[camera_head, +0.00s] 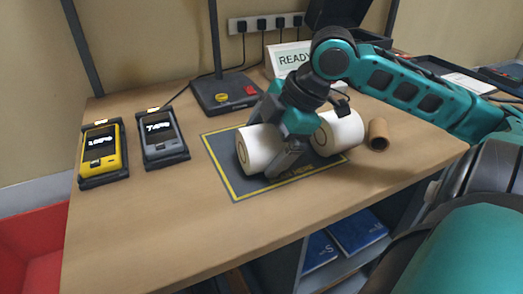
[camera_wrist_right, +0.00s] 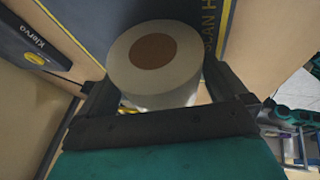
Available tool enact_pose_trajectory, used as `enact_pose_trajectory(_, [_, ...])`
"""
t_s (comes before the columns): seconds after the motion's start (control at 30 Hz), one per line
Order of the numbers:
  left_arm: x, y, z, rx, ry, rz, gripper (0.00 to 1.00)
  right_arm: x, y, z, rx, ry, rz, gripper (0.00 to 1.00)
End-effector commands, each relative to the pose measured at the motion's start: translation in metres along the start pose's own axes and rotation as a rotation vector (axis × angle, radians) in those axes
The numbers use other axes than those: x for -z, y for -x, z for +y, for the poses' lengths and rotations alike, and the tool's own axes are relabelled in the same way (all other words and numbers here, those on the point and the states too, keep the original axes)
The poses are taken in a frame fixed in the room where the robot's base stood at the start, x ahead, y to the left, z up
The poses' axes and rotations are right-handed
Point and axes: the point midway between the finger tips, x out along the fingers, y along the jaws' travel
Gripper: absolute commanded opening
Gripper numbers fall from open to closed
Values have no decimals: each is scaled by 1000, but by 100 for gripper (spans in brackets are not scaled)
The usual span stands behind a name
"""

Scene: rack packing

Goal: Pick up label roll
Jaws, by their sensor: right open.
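Two white label rolls lie on the dark mat: the left roll (camera_head: 258,149) and the right roll (camera_head: 338,132). My right gripper (camera_head: 284,160) is lowered at the mat, beside the left roll's right side and covering part of it. In the right wrist view a label roll (camera_wrist_right: 150,75) with a brown core sits between the open fingers of my right gripper (camera_wrist_right: 157,88). It appears to be the left roll; I cannot tell whether the fingers touch it. My left gripper is out of view.
The mat (camera_head: 222,158) has a yellow border. A brown cardboard core (camera_head: 377,134) stands to the right. A yellow handheld device (camera_head: 102,150) and a grey one (camera_head: 163,137) stand at left.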

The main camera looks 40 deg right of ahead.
Motion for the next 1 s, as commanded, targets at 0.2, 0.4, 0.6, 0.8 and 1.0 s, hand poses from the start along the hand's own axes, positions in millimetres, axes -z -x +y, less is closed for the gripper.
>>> enact_pose_trajectory(0.2, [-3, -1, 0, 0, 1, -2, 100, 0, -7, 0, -1, -1, 0, 100])
enact_pose_trajectory(0.4, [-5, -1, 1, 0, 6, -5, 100, 0, -6, 0, -1, -1, 0, 93])
enact_pose_trajectory(0.6, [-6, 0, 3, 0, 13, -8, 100, 0, -6, 0, 0, 0, 0, 74])
enact_pose_trajectory(0.8, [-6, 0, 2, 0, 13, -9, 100, 0, -6, 0, 0, 0, 0, 55])
enact_pose_trajectory(1.0, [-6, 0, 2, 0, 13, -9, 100, 0, -6, 0, -2, 0, 1, 50])
